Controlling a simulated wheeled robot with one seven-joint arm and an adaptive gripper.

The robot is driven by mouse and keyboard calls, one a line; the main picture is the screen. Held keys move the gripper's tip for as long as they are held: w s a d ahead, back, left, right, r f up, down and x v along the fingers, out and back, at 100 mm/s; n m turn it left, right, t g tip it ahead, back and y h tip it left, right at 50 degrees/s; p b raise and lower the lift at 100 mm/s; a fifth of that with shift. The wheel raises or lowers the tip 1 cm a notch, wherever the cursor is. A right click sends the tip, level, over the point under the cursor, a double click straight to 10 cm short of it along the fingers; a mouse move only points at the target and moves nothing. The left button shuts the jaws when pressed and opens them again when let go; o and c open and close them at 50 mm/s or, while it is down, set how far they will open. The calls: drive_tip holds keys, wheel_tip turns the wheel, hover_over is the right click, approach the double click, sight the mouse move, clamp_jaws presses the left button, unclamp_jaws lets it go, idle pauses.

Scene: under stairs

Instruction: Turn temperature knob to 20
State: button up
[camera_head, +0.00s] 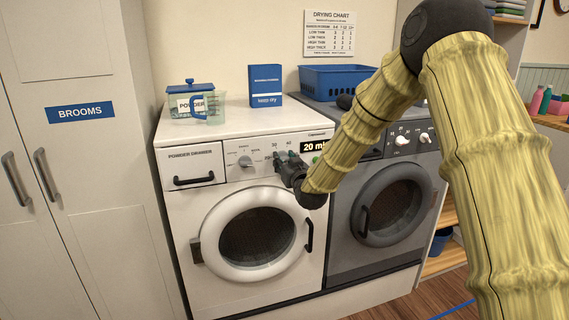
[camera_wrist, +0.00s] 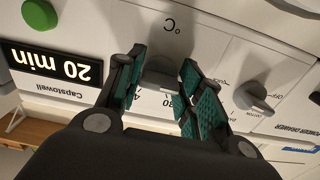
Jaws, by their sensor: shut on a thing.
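The white washing machine (camera_head: 178,225) stands left of a grey machine. Its temperature knob (camera_wrist: 160,76) is grey, sits by a °C mark and shows between my fingers in the upside-down wrist view. Dial numbers beside it are partly covered; a 30 and part of a 4 show. I cannot read which number the knob points to. My gripper (camera_wrist: 160,88) is shut on this knob, one finger on each side. In the head view my gripper (camera_head: 283,160) is at the panel and hides most of the knob.
Left of the knob in the head view is a second selector knob (camera_head: 245,161). To its right is a lit "20 min" display (camera_head: 313,147); a green button (camera_wrist: 40,14) is near it. The powder drawer (camera_head: 190,168) is closed. A jug (camera_head: 215,107) and blue box (camera_head: 265,85) stand on top.

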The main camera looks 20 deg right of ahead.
drive_tip(key=shift+s+f+n, duration=0.1)
drive_tip(key=shift+f+n, duration=0.2)
drive_tip(key=o, duration=1)
drive_tip(key=shift+r, duration=0.1)
drive_tip(key=shift+s+r, duration=0.1)
drive_tip(key=s, duration=1.1)
drive_tip(key=shift+s+d, duration=0.25)
drive_tip(key=shift+s, duration=0.15)
